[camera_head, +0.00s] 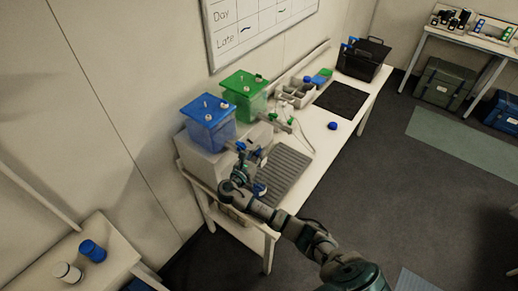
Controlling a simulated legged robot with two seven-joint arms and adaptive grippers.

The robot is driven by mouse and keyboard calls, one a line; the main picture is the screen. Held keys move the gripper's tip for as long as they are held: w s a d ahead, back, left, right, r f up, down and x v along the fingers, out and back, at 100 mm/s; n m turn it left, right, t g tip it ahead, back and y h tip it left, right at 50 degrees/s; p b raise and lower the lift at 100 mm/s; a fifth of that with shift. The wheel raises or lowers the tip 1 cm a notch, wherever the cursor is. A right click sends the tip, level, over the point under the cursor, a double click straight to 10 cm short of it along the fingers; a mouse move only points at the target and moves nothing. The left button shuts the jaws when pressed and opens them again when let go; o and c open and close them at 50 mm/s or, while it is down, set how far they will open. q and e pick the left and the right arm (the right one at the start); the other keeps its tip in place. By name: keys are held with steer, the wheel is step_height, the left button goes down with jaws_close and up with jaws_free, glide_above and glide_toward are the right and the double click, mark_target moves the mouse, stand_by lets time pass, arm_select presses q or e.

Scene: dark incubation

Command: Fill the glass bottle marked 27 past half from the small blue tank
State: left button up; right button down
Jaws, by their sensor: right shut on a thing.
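The small blue tank (209,128) stands on a pale stand at the near end of the white bench, its blue tap (241,146) facing the bench. My right gripper (240,172) is just below this tap, its arm coming in from the lower right. It is shut on what looks like the glass bottle (254,158), a small pale, clear shape mostly hidden by the fingers. No number and no liquid level can be read on it. I cannot tell if it touches the tap. My left gripper is out of view.
A green tank (245,95) stands behind the blue one. A ribbed grey tray (284,172), a blue cap (332,126), a dark mat (341,100) and a black basket (364,60) are on the bench (318,150). A side table (110,262) holds two small lidded containers.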

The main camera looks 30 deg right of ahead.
steer(key=shift+r+m+g+h+p, duration=0.1)
steer(key=shift+m+g+h+p, duration=0.25)
steer(key=shift+m+g, duration=0.4)
steer(key=c, duration=1.2)
jaws_free()
steer(key=shift+o, duration=0.2)
steer(key=shift+a, duration=0.15)
steer(key=v, duration=1.2)
steer(key=shift+w, duration=0.2)
steer(key=shift+f, duration=0.2)
